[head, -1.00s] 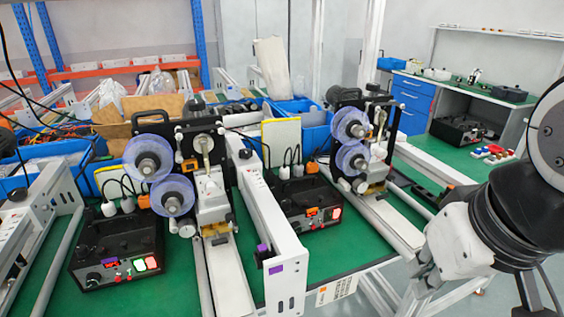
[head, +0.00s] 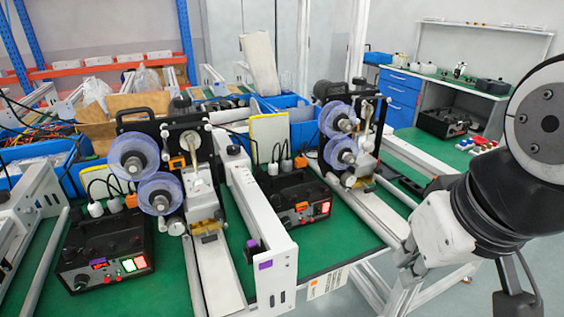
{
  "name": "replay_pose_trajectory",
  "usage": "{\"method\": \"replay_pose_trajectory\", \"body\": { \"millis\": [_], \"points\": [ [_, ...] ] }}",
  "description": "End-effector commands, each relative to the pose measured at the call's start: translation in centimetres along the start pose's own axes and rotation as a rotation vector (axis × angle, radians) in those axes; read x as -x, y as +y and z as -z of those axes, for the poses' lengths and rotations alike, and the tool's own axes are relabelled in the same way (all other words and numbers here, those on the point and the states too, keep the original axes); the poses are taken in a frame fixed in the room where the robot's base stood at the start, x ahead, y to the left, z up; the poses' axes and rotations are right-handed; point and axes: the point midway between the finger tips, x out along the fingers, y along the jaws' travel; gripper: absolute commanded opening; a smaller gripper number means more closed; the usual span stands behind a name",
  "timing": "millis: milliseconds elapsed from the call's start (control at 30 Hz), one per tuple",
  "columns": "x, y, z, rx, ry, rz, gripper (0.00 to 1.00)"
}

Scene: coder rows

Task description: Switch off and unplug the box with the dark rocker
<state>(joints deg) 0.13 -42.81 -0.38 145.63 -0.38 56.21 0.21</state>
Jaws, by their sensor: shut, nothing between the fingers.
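A black control box (head: 95,240) stands on the green bench at the left, with a small red display, a lit green rocker and a lit red-white one. A second black box (head: 285,190) stands between the two spool machines, with an orange-red display and a bright red lit rocker. A third black box (head: 447,122) sits on the far right bench; no lit rocker shows on it, and its front is too small to read. White plugs (head: 95,208) with black cables stand behind the left box, others (head: 273,169) behind the middle one.
Spool machines with blue reels (head: 134,158) and a white rail (head: 262,215) flank the boxes. Blue bins (head: 302,130) stand behind. Floor shows at right between the benches. Small coloured parts (head: 483,145) lie near the third box.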

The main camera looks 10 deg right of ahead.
Motion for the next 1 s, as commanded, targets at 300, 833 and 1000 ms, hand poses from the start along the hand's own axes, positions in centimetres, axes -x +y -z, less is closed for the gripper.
{"method": "replay_pose_trajectory", "body": {
  "millis": [300,833,1000],
  "points": [
    [-0.7,-1.8,4.3,-0.362,-0.036,0.099,0.0],
    [-7.4,-3.4,15.4,-1.455,-0.174,0.208,0.0],
    [-11.1,-2.7,18.0,-1.818,-0.209,0.191,0.0]
  ]
}}
